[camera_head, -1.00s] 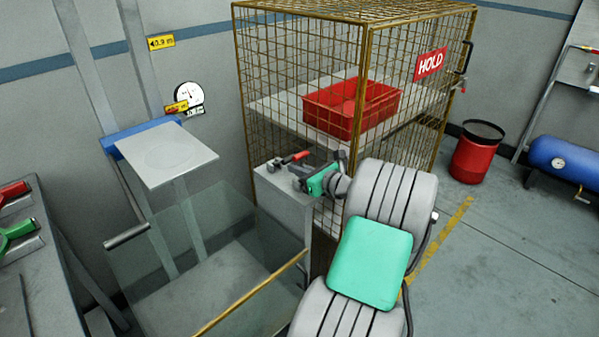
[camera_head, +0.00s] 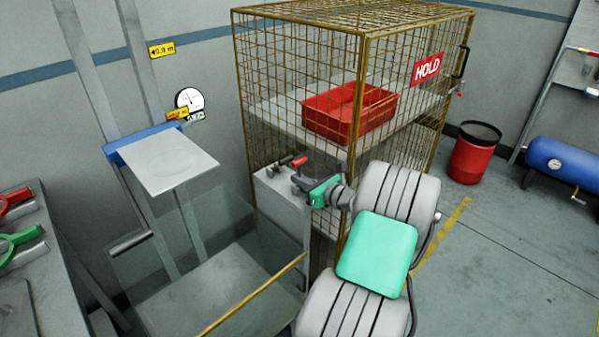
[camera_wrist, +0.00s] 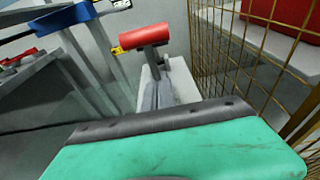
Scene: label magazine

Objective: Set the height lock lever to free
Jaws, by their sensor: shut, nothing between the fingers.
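The height lock lever has a red handle (camera_head: 299,161) and sits on top of the grey pedestal (camera_head: 283,205) beside the wire cage. In the wrist view the red handle (camera_wrist: 145,37) stands above a pale bracket, just beyond the hand. My gripper (camera_head: 300,181), with a green body, is at the right end of the pedestal top, close to the lever on its near side. It is shut and holds nothing. I cannot tell whether the fingers touch the lever. The fingertips are small in the head view and not clear in the wrist view. No lever position marking is readable.
A wire cage (camera_head: 364,40) with a red bin (camera_head: 350,112) stands right behind my gripper. Left of the pedestal are a clear panel (camera_head: 190,235) with a yellow edge and a grey platform (camera_head: 165,163). A dial gauge (camera_head: 189,101) hangs on the wall.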

